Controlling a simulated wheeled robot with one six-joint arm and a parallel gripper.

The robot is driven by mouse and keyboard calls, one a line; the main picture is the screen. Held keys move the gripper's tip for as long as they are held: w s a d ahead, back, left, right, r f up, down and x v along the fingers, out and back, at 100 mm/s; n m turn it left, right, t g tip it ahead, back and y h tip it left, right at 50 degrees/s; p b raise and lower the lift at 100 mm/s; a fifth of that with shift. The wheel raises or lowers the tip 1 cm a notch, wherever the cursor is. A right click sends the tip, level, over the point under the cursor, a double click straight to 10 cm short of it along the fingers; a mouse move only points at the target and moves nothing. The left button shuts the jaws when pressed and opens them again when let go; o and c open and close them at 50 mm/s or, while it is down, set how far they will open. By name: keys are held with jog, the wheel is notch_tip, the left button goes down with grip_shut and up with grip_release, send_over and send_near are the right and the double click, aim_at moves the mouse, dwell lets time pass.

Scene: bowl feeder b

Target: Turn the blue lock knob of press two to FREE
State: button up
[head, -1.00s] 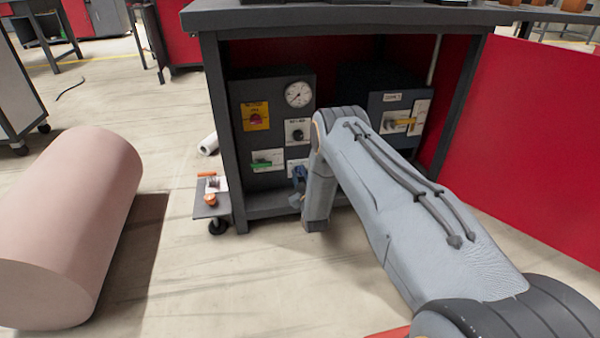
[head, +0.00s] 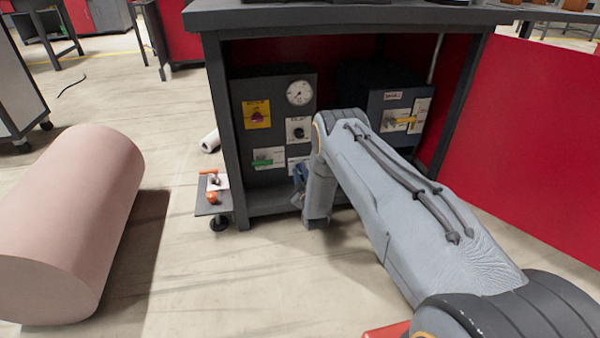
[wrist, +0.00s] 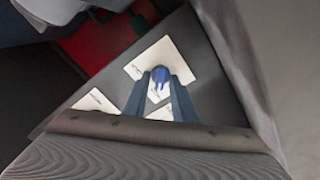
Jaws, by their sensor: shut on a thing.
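The blue lock knob (wrist: 160,74) shows in the wrist view on a white plate (wrist: 150,55) fixed to a dark box face. My gripper (wrist: 162,84) has its two blue-grey fingers on either side of the knob and is shut on it. The plate's lettering is too small and blurred to read, so I cannot tell the knob's setting. In the head view my arm hides the knob, and only a bit of my gripper (head: 299,178) shows beside the wrist, low in front of the boxes.
Under the bench (head: 330,18) stand a left box (head: 275,105) with a gauge, a red knob on yellow and a green handle, and a right box (head: 385,115) with a yellow handle. A small cart (head: 212,208) and a large pink roll (head: 70,220) stand to the left.

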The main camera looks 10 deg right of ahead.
jog(key=o, duration=0.7)
jog(key=shift+s, duration=0.1)
jog(key=shift+s+p, duration=1.75)
jog(key=shift+s, duration=2.1)
